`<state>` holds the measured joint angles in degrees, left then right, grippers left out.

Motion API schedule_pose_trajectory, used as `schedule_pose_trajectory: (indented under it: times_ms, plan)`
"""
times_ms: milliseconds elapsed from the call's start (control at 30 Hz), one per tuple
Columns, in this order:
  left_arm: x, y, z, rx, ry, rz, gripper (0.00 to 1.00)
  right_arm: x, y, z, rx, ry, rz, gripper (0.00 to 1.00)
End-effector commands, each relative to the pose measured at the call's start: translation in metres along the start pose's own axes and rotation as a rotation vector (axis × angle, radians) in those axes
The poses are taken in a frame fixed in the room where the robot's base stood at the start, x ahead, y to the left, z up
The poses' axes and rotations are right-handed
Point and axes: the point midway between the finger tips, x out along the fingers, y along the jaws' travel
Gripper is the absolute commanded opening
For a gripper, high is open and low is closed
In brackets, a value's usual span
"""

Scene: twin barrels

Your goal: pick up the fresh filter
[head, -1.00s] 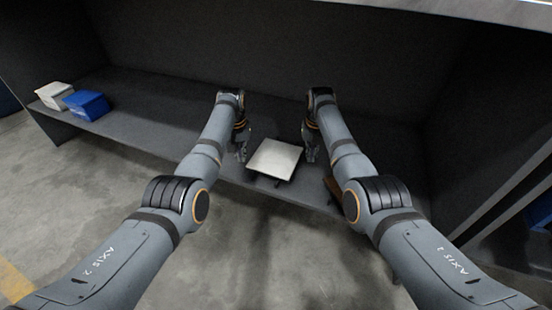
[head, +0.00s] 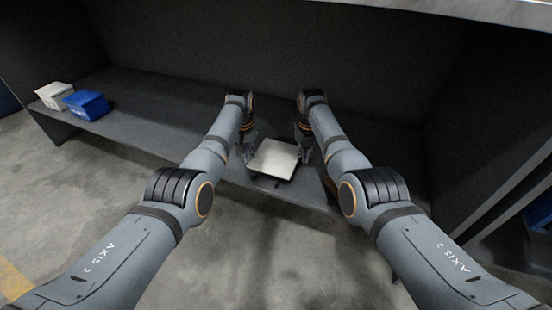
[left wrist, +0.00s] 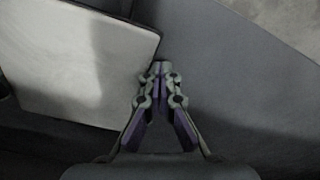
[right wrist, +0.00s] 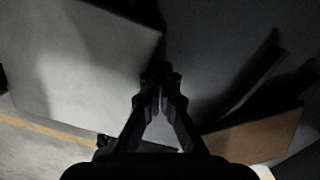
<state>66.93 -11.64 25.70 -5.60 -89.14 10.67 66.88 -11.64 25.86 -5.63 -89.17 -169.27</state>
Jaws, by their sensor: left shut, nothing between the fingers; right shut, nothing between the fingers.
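A flat, square, pale panel with a dark edge, which looks like the filter (head: 274,158), lies at the shelf's front edge between my two grippers. My left gripper (head: 250,155) is shut and empty at its left side. In the left wrist view the panel (left wrist: 75,60) reaches close to the fingertips (left wrist: 162,70). My right gripper (head: 305,153) is shut and empty at its right side. In the right wrist view the panel (right wrist: 85,65) is close beside the fingertips (right wrist: 160,75). I cannot tell whether either gripper touches it.
The dark shelf (head: 150,120) has a back wall and an overhang above. A blue box (head: 87,105) and a white box (head: 54,95) stand at its far left. A brown piece (right wrist: 255,135) lies near my right gripper. The shelf's left middle is clear.

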Motion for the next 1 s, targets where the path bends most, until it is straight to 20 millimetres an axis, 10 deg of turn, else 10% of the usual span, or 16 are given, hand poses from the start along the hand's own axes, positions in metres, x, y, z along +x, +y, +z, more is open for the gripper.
schedule_pose_trajectory:
  times_ms: [600,1000]
  plan:
    - [-0.052,0.009,-0.003,0.008,0.002,0.016,0.00,-0.051,0.009,0.002,-0.010,0.001,0.015,0.00]
    - [-0.051,0.009,-0.003,0.008,0.003,0.016,0.00,-0.050,0.009,0.002,-0.010,0.001,0.015,0.00]
